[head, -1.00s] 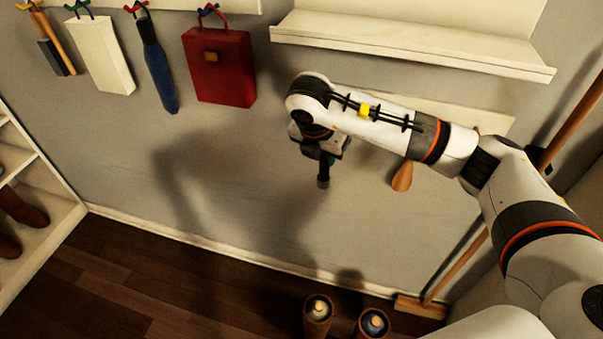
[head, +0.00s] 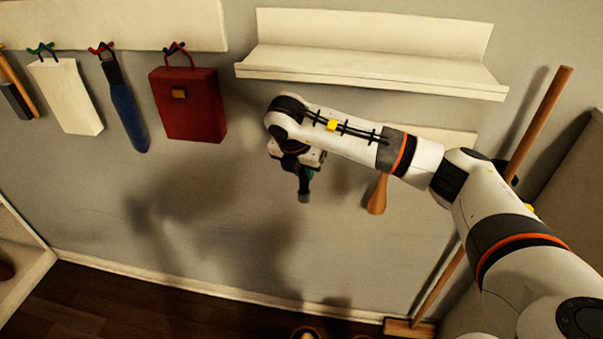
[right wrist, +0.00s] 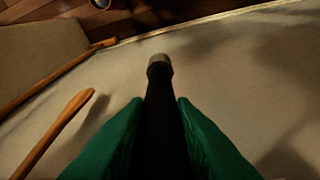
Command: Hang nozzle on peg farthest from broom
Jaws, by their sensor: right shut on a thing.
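My right gripper (head: 301,172) is in front of the wall, left of a hanging wooden handle, and shut on the nozzle (head: 304,190). The nozzle is dark with a grey tip and points down. In the right wrist view the nozzle (right wrist: 161,100) lies between the green fingers (right wrist: 155,135). The broom (head: 540,120) leans at the right, its head (head: 410,328) on the floor. A white peg board (head: 455,135) is behind my right arm; its pegs are hidden. Another board (head: 110,25) at upper left has coloured pegs. My left gripper is out of view.
A red bag (head: 190,115), a blue-handled tool (head: 128,115), a white box (head: 65,95) and a wooden-handled tool (head: 15,85) hang at left. A white shelf (head: 370,70) juts out above my arm. The wooden handle (head: 377,195) hangs close by. Wall below the bag is clear.

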